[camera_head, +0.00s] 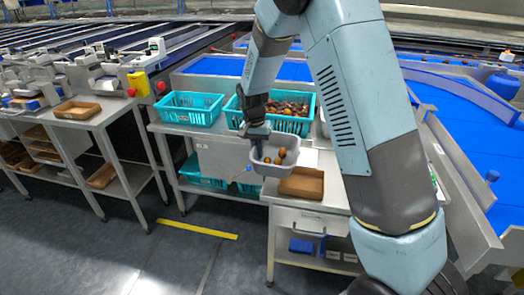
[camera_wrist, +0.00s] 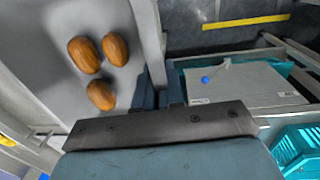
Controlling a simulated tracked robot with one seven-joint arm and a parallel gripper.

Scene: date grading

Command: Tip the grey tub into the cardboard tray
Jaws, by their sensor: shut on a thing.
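The grey tub (camera_head: 286,166) hangs from my gripper (camera_head: 257,138) in the head view, above the bench and just left of and over the cardboard tray. It looks roughly level. In the wrist view the tub (camera_wrist: 40,80) fills the upper left, with 3 brown dates (camera_wrist: 102,95) inside. My gripper (camera_wrist: 160,95) is shut on the tub's wall there. The brown cardboard tray (camera_head: 301,184) sits on the small bench, its back partly hidden by the tub. I cannot see inside it clearly.
A teal crate of dates (camera_head: 234,116) and an empty-looking teal crate (camera_head: 191,120) stand behind on the steel table. A blue belt (camera_head: 470,170) runs at the right. Another cardboard tray (camera_head: 77,110) lies on the left bench. A yellow floor line (camera_head: 197,229) crosses open floor.

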